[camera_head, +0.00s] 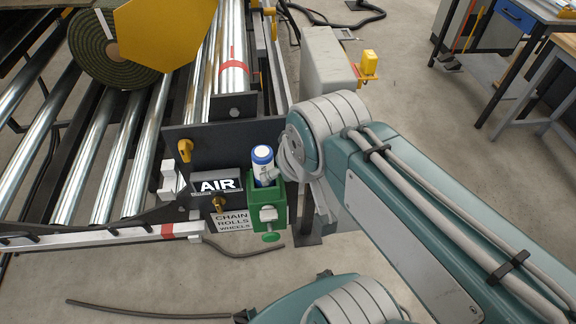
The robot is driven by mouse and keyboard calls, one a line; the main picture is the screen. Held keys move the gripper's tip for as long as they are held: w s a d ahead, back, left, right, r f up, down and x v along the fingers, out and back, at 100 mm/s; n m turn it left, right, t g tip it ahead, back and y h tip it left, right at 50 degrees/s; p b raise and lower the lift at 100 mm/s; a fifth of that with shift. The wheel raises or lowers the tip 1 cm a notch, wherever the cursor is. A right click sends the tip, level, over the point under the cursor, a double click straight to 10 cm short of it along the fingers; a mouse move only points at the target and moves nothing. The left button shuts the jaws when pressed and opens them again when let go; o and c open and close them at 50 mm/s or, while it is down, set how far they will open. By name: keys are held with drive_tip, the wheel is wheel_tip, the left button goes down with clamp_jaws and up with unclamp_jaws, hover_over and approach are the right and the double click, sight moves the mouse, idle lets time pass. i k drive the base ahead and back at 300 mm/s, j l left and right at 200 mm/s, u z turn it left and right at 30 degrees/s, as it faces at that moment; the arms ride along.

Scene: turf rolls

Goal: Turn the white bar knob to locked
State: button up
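A pale, blocky white knob (170,180) sits at the left end of the dark end panel (225,148). A smaller white fitting (268,214) sits on the front of the green holder (280,208). I cannot tell for certain which is the white bar knob, and no locked mark is readable. My gripper (290,162) is at the right end of the panel, beside a blue-capped white bottle (264,168) in the holder. It is well to the right of the blocky knob. My wrist hides most of it, so its fingers are unclear, and contact with the bottle cannot be told.
A yellow knob (185,151), an AIR label (217,185) and a brass fitting (217,204) crowd the panel. Steel rollers (110,145) and a turf roll (105,55) lie behind.

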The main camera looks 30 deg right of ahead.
sight(268, 214)
drive_tip(key=k+j, duration=0.1)
drive_tip(key=k, duration=0.85)
